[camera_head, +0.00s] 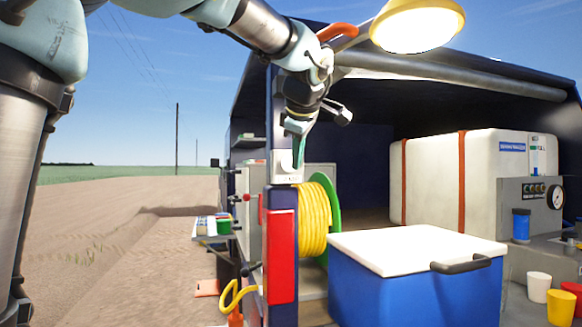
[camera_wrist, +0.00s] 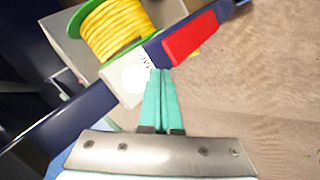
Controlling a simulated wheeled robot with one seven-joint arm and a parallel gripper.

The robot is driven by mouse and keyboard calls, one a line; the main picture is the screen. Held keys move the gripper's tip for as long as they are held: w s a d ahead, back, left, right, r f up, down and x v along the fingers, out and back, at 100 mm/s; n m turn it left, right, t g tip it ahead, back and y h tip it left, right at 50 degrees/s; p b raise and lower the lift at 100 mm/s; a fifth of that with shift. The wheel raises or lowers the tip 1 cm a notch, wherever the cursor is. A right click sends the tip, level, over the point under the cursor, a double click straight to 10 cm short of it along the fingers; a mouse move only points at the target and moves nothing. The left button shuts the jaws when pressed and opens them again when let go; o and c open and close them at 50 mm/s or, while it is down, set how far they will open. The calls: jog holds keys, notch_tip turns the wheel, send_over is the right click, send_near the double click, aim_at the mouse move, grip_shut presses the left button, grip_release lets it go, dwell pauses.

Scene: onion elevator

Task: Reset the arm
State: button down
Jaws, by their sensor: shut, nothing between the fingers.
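My arm comes in from the upper left of the head view and bends down at the wrist. My gripper (camera_head: 298,165) points downward with its teal fingers together and nothing between them. It is in front of a blue post that carries a white switch-like box (camera_head: 284,168) and a red panel (camera_head: 282,255). In the wrist view the closed fingers (camera_wrist: 158,74) end at the edge of the white box (camera_wrist: 130,78), with the red panel (camera_wrist: 190,38) beyond. I cannot tell whether the fingertips touch the box.
A yellow hose reel (camera_head: 314,218) is right of the post. A blue cooler (camera_head: 415,285) with a white lid stands in front of a white tank (camera_head: 475,178). A lamp (camera_head: 418,25) hangs above. Cups (camera_head: 560,307) are at the lower right. Open field lies left.

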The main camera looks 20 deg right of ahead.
jog(key=w+a+f+m+g+y, duration=0.1)
jog(key=w+a+f+m+g, duration=0.15)
jog(key=a+f, duration=0.75)
jog(key=w+a+f+m+g+y, duration=0.1)
jog(key=a+f+m, duration=0.2)
jog(key=a+f, duration=0.75)
jog(key=s+a+f+m+g, duration=0.3)
jog(key=s+a+f+m, duration=0.1)
jog(key=s+a+f, duration=0.8)
jog(key=a+f, duration=0.3)
jog(key=f, duration=0.2)
jog(key=shift+s+f+y, duration=0.2)
jog(key=shift+f+y, duration=0.1)
jog(key=shift+y, duration=0.1)
jog(key=shift+g, duration=0.25)
